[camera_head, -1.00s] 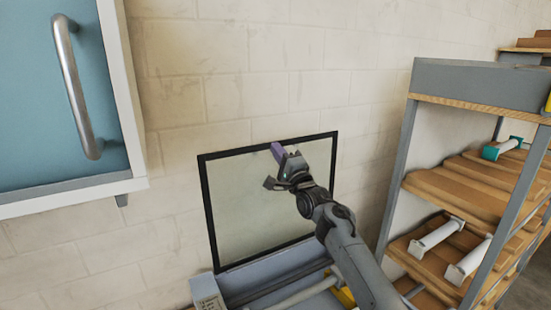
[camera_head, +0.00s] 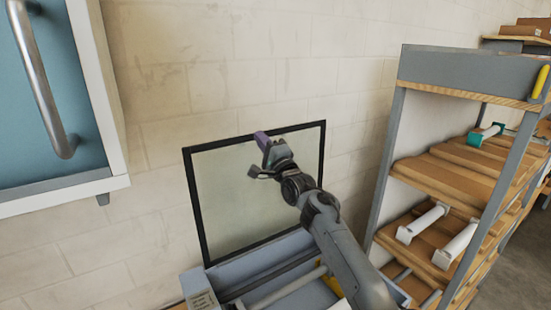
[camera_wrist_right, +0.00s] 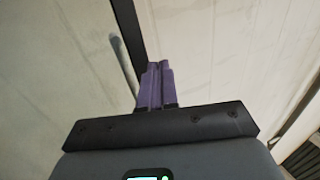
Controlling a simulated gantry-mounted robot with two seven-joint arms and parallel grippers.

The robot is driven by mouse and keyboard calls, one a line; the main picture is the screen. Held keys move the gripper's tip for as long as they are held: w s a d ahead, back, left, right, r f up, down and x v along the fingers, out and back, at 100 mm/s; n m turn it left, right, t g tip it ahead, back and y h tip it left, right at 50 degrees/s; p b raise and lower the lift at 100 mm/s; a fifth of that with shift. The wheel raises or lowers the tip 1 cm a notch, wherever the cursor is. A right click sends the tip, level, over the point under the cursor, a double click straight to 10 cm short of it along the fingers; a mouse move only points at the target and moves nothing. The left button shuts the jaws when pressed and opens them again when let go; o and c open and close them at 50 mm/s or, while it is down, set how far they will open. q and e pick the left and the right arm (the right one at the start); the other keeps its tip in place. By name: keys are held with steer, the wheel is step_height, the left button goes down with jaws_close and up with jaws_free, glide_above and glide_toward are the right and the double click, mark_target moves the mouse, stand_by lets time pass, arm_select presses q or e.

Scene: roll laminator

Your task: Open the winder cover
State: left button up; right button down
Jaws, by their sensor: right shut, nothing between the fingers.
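The winder cover (camera_head: 228,205) is a clear panel in a black frame. It stands raised and nearly upright at the back of the laminator (camera_head: 232,270), in front of the brick wall. My right gripper (camera_head: 264,140) is shut and empty, with its purple fingertips at the top edge of the cover. In the right wrist view the purple fingers (camera_wrist_right: 157,84) are together beside a dark frame bar (camera_wrist_right: 128,30). I cannot tell whether they touch it. My left gripper is not in view.
A blue cabinet with a metal handle (camera_head: 40,80) hangs at the upper left. A shelving rack (camera_head: 470,75) with white rolls (camera_head: 422,222) stands at the right. The wall area above the cover is clear.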

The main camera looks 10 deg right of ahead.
steer(key=b+v, duration=0.4)
steer(key=v, duration=0.6)
steer(key=s+d+f+n+g+h+p, duration=0.2)
steer(key=s+d+f, duration=0.15)
steer(key=f, duration=0.55)
steer(key=s+d+f+n+g+h+p, duration=0.1)
steer(key=s+d+f+g+h+p, duration=0.2)
steer(key=f, duration=0.6)
steer(key=s+d+f+n+g+h+p, duration=0.1)
steer(key=s+d+f+n+g+h, duration=0.2)
steer(key=s+f, duration=0.9)
steer(key=s+f+n+g+p, duration=0.2)
steer(key=s+f+n+g, duration=0.1)
steer(key=s, duration=1.3)
steer(key=s+f+n+g+p, duration=0.3)
steer(key=s+n+g, duration=0.3)
steer(key=s, duration=1.1)
steer(key=shift+s+a+n, duration=0.15)
steer(key=shift+s+n, duration=0.15)
